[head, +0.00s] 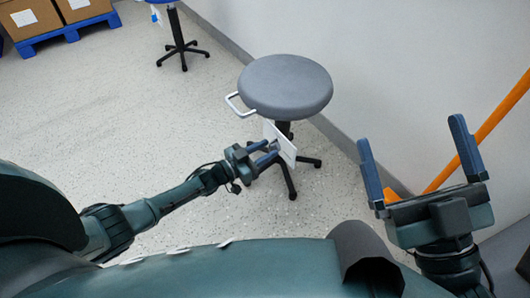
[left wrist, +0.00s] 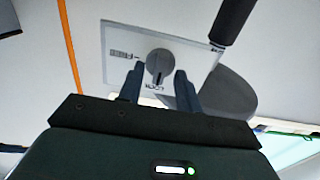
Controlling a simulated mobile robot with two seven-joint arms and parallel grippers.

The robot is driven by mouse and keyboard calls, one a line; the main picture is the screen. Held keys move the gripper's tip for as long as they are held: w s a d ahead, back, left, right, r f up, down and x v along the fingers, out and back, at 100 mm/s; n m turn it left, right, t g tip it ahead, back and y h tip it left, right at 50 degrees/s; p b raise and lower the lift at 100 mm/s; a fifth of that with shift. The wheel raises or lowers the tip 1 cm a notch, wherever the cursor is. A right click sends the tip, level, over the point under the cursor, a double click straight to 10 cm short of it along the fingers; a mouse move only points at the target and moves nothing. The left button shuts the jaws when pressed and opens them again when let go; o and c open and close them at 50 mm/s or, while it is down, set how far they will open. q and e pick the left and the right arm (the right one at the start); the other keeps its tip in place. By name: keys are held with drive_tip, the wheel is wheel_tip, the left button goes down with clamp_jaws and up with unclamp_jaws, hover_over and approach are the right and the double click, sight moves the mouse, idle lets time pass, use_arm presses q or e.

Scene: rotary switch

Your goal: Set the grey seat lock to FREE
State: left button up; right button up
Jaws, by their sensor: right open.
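The grey stool (head: 285,88) stands by the wall, with a white switch plate (head: 286,147) below its seat. In the left wrist view the plate (left wrist: 203,53) carries a round grey knob (left wrist: 159,66). FREE is printed to the knob's left and LOCK below it; a pointer mark on the knob seems to face LOCK. My left gripper (head: 272,153) is at the plate. In the left wrist view its two fingers (left wrist: 157,73) are apart, one on each side of the knob; contact is unclear. My right gripper (head: 410,130) is open and empty, far from the plate.
A second stool (head: 178,38) with a blue seat stands further back. Cardboard boxes (head: 45,20) sit on a blue pallet (head: 66,33) at the far left. An orange pole (head: 490,122) leans behind my right gripper. The speckled floor at left is clear.

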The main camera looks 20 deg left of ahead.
use_arm(q)
drive_tip(key=shift+w+d, duration=0.1)
drive_tip(key=shift+w, duration=0.05)
drive_tip(key=shift+c, duration=0.3)
clamp_jaws()
